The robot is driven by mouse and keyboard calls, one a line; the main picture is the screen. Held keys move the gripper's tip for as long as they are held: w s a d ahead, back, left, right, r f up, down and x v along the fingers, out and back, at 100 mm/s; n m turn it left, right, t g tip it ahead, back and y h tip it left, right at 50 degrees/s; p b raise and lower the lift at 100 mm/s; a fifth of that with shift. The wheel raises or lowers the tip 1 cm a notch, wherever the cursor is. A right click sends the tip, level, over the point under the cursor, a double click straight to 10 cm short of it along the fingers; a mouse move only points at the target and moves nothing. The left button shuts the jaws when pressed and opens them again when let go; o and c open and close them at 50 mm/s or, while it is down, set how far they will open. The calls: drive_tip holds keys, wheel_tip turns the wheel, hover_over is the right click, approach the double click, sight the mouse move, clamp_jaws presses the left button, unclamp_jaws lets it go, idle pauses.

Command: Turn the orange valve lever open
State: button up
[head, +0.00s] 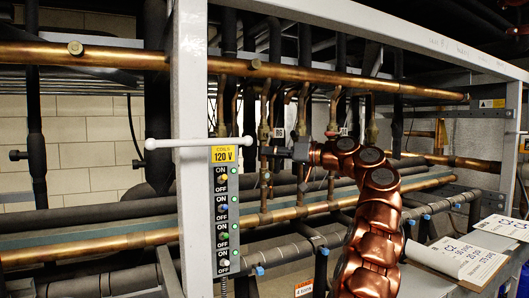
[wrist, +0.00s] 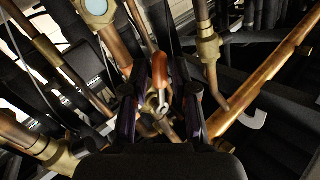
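The orange valve lever (wrist: 159,70) shows in the wrist view, with an orange grip and a bare metal end toward the brass valve body. My gripper (wrist: 161,92) is open, with its two dark fingers apart on either side of the lever. Clear space shows between each finger and the lever, so it is not held. In the head view my gripper (head: 268,152) reaches left among the vertical copper pipes of the rack. I cannot make out the lever in the head view; it is small or hidden near the gripper.
A grey upright post (head: 190,190) and a switch panel (head: 224,215) stand left of my gripper. Horizontal copper pipes (head: 130,60) cross above and below it. Brass fittings (wrist: 208,48) crowd the right side of the wrist view. A clipboard (head: 470,258) lies at the lower right.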

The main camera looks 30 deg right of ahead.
drive_tip(key=shift+x, duration=1.2)
drive_tip(key=shift+c, duration=0.4)
clamp_jaws()
